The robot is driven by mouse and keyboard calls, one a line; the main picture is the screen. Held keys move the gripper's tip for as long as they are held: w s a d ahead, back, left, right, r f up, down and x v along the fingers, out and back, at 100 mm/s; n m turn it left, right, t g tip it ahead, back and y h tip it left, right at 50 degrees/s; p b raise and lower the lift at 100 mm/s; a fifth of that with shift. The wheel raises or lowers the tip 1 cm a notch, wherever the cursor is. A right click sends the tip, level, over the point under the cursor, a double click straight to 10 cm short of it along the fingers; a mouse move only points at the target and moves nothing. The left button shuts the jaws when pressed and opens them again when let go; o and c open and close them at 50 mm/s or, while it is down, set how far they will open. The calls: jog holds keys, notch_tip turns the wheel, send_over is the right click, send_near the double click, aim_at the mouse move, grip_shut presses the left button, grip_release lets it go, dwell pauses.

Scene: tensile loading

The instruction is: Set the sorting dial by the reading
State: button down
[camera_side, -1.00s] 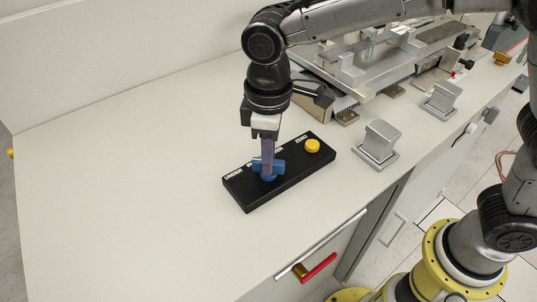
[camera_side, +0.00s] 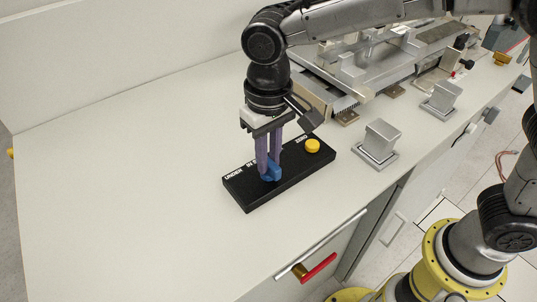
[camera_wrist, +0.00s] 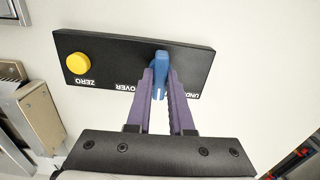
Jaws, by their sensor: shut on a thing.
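The sorting dial is a blue knob (camera_side: 272,171) on a black panel (camera_side: 250,194) lying on the bench; it also shows in the wrist view (camera_wrist: 160,62). My gripper (camera_side: 268,174) points down with its purple fingers shut on the knob, one on each side, as the wrist view shows (camera_wrist: 160,76). A white mark on the knob points to the label side, between OVER and UNDER. The middle label is mostly hidden by my fingers. A yellow button (camera_side: 312,146) marked ZERO sits at the panel's other end.
Two grey metal blocks (camera_side: 381,141) (camera_side: 441,98) stand right of the panel. A metal testing fixture (camera_side: 370,60) lies behind. A drawer with a red-ended handle (camera_side: 318,268) is below the bench's front edge. The bench left of the panel is clear.

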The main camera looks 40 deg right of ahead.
jog(key=shift+r, duration=0.1)
dwell(0.5)
jog(key=c, duration=0.8)
grip_release()
notch_tip(320, 180, up, 14)
